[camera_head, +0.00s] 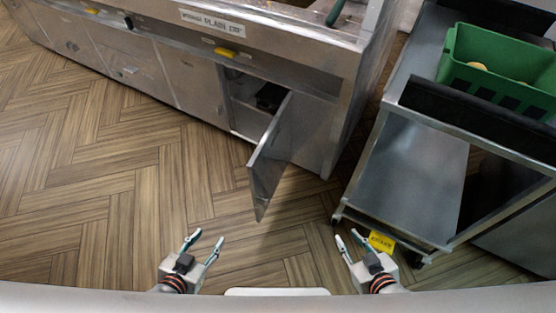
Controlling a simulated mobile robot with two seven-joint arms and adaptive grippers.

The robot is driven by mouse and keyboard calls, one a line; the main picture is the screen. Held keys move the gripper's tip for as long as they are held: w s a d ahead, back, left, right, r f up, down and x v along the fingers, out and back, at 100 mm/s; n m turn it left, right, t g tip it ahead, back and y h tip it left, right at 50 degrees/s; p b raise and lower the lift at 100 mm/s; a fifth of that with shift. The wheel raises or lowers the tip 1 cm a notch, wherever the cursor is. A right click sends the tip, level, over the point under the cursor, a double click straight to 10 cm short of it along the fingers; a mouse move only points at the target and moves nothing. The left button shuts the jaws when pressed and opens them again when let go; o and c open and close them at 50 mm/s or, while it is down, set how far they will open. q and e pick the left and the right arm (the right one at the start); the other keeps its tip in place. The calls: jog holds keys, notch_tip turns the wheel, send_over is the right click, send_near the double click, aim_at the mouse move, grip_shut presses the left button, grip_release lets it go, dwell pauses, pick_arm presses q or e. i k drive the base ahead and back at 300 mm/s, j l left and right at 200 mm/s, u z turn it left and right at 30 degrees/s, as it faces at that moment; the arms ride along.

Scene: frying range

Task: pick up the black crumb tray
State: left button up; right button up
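A dark, black object (269,97) sits inside the open cabinet of the steel frying range; it is small and partly hidden by the open door, so I cannot tell for sure that it is the crumb tray. The cabinet door (268,167) hangs open toward me. My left gripper (208,238) is open and empty, over the floor in front of the range. My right gripper (347,236) is open and empty, further right, near the foot of the steel cart. Both are well apart from the cabinet.
A steel cart (420,160) stands at the right, with a long black piece (475,112) along its upper edge and a green crate (500,62) on top. A yellow label (381,241) shows near its lower corner. The wooden floor (130,150) at left is clear.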

aim_at(272, 95)
jog(key=i+j+z, duration=0.15)
jog(key=i, duration=0.3)
jog(key=i+j+z, duration=0.1)
jog(key=i, duration=0.35)
